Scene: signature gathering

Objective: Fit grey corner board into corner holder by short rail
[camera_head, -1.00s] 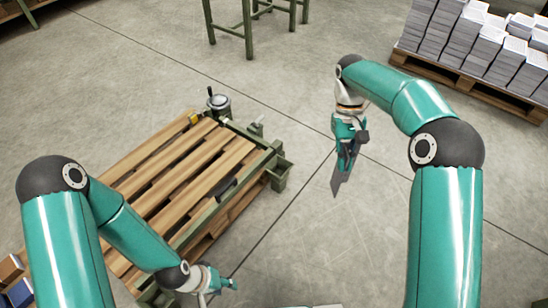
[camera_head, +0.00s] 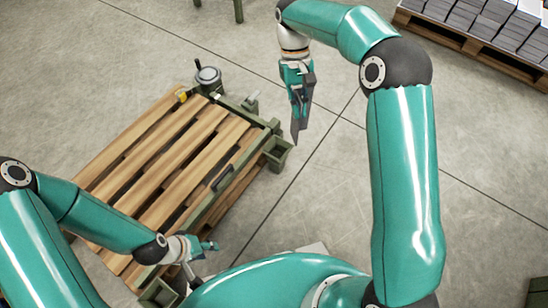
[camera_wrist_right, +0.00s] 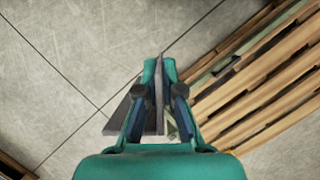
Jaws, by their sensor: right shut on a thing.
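The grey corner board (camera_head: 299,124) hangs from my right gripper (camera_head: 299,97), its lower end pointing down, above and beyond the corner holder. In the right wrist view, the board's angled profile (camera_wrist_right: 148,115) sits between the two fingers of my right gripper (camera_wrist_right: 162,88). The green corner holder (camera_head: 279,154), an open box shape, is at the pallet frame's right corner. The board is apart from it. A short green rail (camera_head: 238,110) runs along the pallet's far end. My left gripper (camera_head: 203,248) is low by the pallet's near corner; its finger opening is unclear.
The wooden pallet (camera_head: 160,165) sits in the green frame. A round metal device with a handle (camera_head: 208,78) stands at its far corner. Another pallet with paper stacks (camera_head: 480,45) is at the upper right. Floor right of the frame is clear.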

